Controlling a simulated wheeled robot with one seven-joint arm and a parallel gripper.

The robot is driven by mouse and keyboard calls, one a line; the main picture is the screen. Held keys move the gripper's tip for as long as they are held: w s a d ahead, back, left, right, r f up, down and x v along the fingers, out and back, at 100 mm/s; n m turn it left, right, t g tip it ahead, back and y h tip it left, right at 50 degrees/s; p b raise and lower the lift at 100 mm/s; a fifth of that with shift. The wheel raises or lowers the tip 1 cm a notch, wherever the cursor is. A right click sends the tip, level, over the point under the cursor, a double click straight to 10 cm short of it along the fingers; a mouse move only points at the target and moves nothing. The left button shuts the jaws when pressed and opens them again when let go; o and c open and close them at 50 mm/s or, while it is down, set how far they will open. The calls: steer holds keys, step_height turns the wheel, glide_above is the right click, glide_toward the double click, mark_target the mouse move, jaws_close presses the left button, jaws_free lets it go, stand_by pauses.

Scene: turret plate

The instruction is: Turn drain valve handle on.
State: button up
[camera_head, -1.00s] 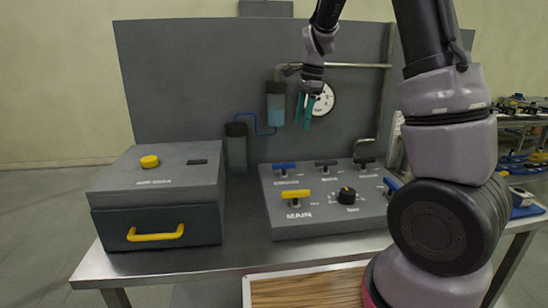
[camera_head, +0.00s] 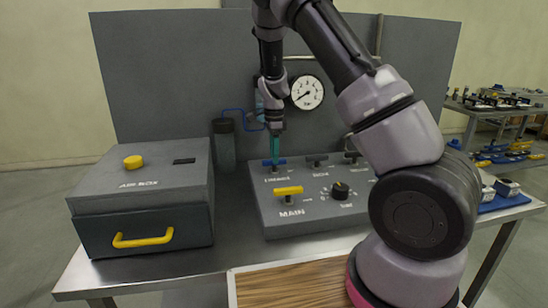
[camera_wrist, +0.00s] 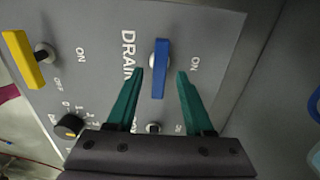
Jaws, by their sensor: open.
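The drain valve handle (camera_head: 268,163) is a blue bar on the back left of the grey control panel. In the wrist view the blue handle (camera_wrist: 162,65) stands beside the word DRAIN, with ON printed on its other side. My gripper (camera_head: 275,158) points down over it. The teal fingers of my gripper (camera_wrist: 160,76) are open, one on each side of the handle's near end, with gaps on both sides. I cannot tell exactly how deep the fingertips reach. In the head view the fingers hide part of the handle.
The yellow MAIN handle (camera_head: 288,191) and a black knob (camera_head: 341,189) sit at the panel's front. Dark handles (camera_head: 316,160) stand to the right in the back row. A grey box (camera_head: 140,205) with a yellow pull is at left. A pressure gauge (camera_head: 307,92) hangs behind.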

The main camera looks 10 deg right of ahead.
steer(key=shift+f, duration=0.7)
jaws_close()
